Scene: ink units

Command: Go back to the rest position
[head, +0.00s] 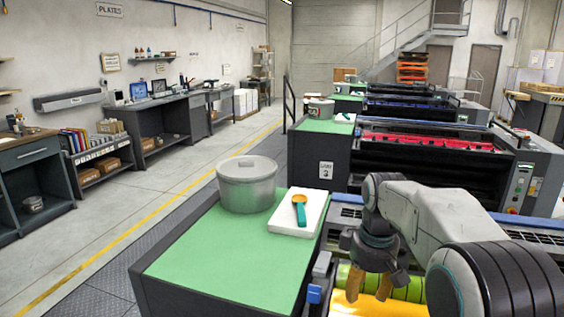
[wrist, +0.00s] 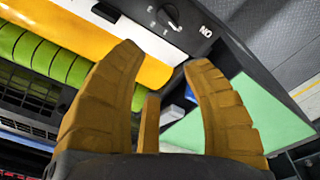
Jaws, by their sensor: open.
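My gripper (head: 369,287) hangs at the lower right of the head view, above the green and yellow rollers of the nearest ink unit. Its brown fingers are spread apart with nothing between them. In the wrist view my gripper (wrist: 165,75) is open, with the yellow roller (wrist: 130,45) and green roller (wrist: 35,55) beyond the left finger. My grey arm reaches in from the right edge of the head view.
The green-topped cabinet (head: 190,262) left of my gripper bears a lidded grey pot (head: 246,190) and a white slab (head: 283,222) with a teal-and-orange scoop (head: 299,210). A black panel with a knob (wrist: 169,17) is close in the wrist view. More press units (head: 430,155) stand behind.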

